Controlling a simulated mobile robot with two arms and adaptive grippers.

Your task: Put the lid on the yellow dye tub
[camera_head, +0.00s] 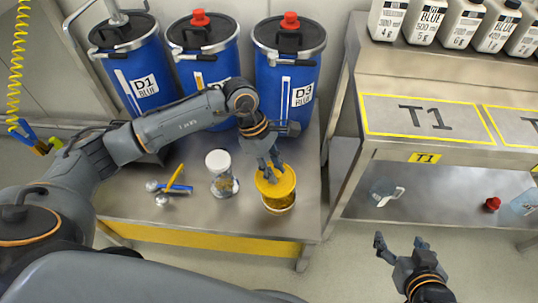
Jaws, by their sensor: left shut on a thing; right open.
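The yellow dye tub (279,204) stands upright on the low metal bench near its front right corner. Its yellow lid (284,183) is at the top of the tub, and my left gripper (268,172) reaches down from above, shut on the lid. The lid appears to lie over the tub's opening; I cannot tell whether it is fully seated. Part of the lid is hidden behind the fingers. My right gripper (401,246) is open and empty, above the floor at the lower right, well away from the tub.
A white-capped jar (221,174) stands left of the tub, with a blue and yellow tool (174,188) further left. Blue drums (286,85) stand behind. The T1 table (425,118) is at right; its lower shelf holds a clear jug (383,192) and a red item (492,204).

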